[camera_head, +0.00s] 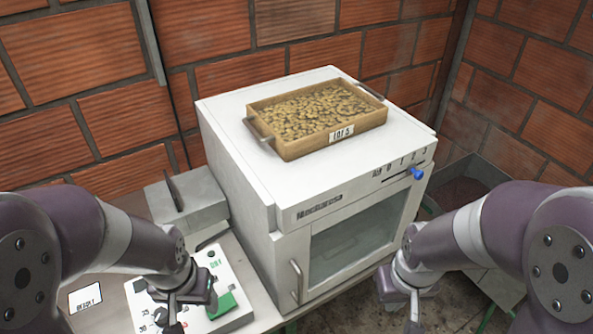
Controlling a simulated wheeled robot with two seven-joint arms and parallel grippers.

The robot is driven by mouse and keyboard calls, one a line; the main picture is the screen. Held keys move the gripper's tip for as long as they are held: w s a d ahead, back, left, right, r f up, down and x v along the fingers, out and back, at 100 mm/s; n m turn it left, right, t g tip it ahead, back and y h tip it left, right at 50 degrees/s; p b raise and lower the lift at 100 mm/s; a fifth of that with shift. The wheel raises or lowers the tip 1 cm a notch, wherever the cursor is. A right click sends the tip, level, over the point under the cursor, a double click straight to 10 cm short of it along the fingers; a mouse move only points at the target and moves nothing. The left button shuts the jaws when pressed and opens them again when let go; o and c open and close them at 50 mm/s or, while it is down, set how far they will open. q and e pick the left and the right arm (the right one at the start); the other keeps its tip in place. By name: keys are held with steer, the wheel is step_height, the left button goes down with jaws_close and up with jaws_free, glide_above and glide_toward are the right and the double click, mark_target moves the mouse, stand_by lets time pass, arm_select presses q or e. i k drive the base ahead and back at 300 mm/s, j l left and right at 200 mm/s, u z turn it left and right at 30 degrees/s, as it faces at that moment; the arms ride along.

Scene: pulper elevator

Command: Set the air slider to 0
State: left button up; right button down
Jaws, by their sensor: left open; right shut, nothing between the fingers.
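The air slider is a blue knob (416,173) in a dark slot at the upper right of the white machine's (235,150) front. A printed scale with "AIR" and numbers runs above the slot. My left gripper (174,322) is open and empty, over the control panel at lower left, far from the knob.
A wooden tray of beans (290,148) labelled "LOT 5" sits on the machine. The machine has a glass door (357,238) with a vertical handle (296,282). A control panel (235,290) with a green switch and a small card (85,297) lie at left. A dark bin (470,185) stands behind right.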

mark_target(418, 175)
steer(key=i+l, duration=0.1)
steer(key=l, duration=0.3)
steer(key=i+l+z, duration=0.15)
steer(key=l, duration=0.7)
steer(key=i+z, duration=0.05)
